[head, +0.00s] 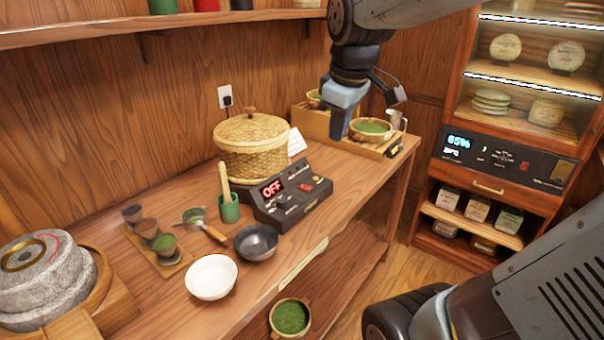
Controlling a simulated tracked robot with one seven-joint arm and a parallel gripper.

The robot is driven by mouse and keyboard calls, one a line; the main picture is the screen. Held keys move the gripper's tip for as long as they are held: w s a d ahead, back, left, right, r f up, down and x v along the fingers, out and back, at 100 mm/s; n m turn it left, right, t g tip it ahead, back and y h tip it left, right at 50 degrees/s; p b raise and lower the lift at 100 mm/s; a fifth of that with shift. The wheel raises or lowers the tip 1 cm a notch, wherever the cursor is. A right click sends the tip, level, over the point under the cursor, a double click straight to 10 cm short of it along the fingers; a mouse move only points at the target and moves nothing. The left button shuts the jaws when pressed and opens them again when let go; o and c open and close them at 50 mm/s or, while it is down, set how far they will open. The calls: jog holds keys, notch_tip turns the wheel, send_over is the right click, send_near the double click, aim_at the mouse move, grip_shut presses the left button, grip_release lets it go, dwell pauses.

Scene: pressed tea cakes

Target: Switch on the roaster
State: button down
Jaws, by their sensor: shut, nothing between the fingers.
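A dark control box (292,197) stands on the wooden counter, and its red display reads OFF. It looks like the roaster's control unit, with small knobs and a red switch (305,187) on its sloped top. A round woven basket (251,150) with a lid stands right behind it. My gripper (338,136) hangs pointing down, above and to the right of the box, apart from it. Its fingers are shut and empty. They partly cover the wooden tray behind them.
A bowl of green powder (370,130) is close to the right of my gripper. A dark bowl (256,242), white bowl (211,277) and green cup with a pestle (229,208) stand left of the box. A shelf (150,25) runs above; a lit cabinet (510,155) stands right.

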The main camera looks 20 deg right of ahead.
jog(key=w+f+n+g, duration=0.35)
jog(key=w+n, duration=0.55)
jog(key=w, duration=0.3)
jog(key=n+g, duration=0.1)
jog(key=n, duration=0.7)
send_over(309, 188)
jog(key=w+a, duration=0.1)
jog(key=w, duration=0.1)
notch_tip(309, 188, down, 7)
jog(key=shift+r+h, duration=0.1)
jog(key=shift+h, duration=0.2)
jog(key=f, duration=0.4)
jog(key=s+f, duration=0.1)
jog(key=f, duration=0.4)
jog(key=d+f, duration=0.1)
jog(key=f, duration=0.4)
jog(key=shift+s, duration=0.25)
jog(key=shift+a+f, duration=0.1)
jog(key=shift+s+d, duration=0.15)
jog(key=shift+d, duration=0.05)
jog(key=shift+a, duration=0.1)
